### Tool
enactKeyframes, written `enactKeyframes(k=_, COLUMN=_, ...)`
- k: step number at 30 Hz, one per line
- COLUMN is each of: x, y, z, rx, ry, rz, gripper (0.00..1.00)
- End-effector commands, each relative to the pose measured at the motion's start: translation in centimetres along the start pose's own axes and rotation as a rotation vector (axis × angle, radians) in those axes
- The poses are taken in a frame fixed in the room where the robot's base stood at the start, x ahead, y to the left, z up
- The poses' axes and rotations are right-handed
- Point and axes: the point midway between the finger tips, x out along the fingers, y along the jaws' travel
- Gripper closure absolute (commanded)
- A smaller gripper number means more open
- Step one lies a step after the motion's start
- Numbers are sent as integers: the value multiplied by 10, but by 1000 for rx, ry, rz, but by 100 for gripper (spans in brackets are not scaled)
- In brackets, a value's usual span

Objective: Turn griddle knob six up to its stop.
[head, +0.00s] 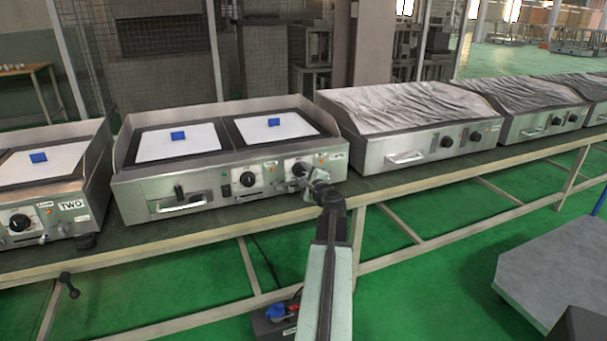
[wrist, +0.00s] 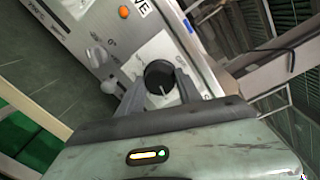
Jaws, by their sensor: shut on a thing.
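My gripper (head: 316,183) is at the right end of the front panel of the middle griddle (head: 225,178). In the wrist view its two fingers (wrist: 161,88) are shut on the sides of a round black knob (wrist: 158,74). The knob has a white pointer line on its face and sits on a white dial plate. In the head view the knob (head: 299,167) is partly hidden by my gripper. I cannot read the number six on it; a label ending in "VE" (wrist: 142,8) shows near an orange lamp.
Another black knob (head: 247,178) is to the left on the same panel. Griddle TWO (head: 40,190) stands at far left, foil-covered griddles (head: 410,125) at right. All stand on a long bench (head: 200,246). A grey cart (head: 555,265) is at lower right.

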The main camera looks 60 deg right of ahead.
Motion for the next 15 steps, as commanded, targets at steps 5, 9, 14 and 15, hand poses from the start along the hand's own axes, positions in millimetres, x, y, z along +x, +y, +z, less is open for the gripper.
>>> enactKeyframes(k=5, x=0, y=0, z=-3, rx=163, ry=-10, rz=2, gripper=99)
enactKeyframes(k=9, x=0, y=0, z=-3, rx=296, ry=-22, rz=3, gripper=99)
enactKeyframes(k=14, x=0, y=0, z=-4, rx=446, ry=-35, rz=6, gripper=99)
enactKeyframes(k=15, x=0, y=0, z=-4, rx=485, ry=-38, rz=6, gripper=99)
